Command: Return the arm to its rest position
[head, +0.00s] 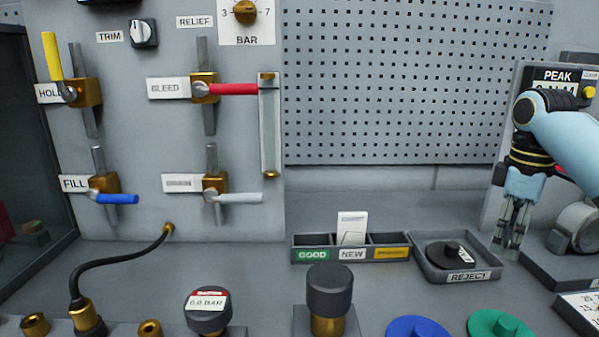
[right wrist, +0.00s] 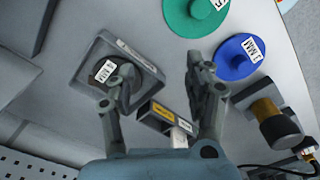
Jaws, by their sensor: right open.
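My right gripper (head: 513,228) hangs from the blue arm at the right of the head view, fingers pointing down, just right of the reject tray (head: 428,270). In the right wrist view the same gripper (right wrist: 165,92) has its two fingers spread apart with nothing between them. The tray holds a black disc (head: 449,254) with a white label; the disc also shows in the right wrist view (right wrist: 122,85), partly behind a finger. My left gripper is in neither view.
A three-part bin (head: 303,253) with a white card (head: 352,228) stands left of the tray. A blue disc (head: 417,328), a green disc (head: 499,325) and a black-capped brass fitting (head: 329,290) are in front. The pegboard (head: 410,80) and valve panel stand behind.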

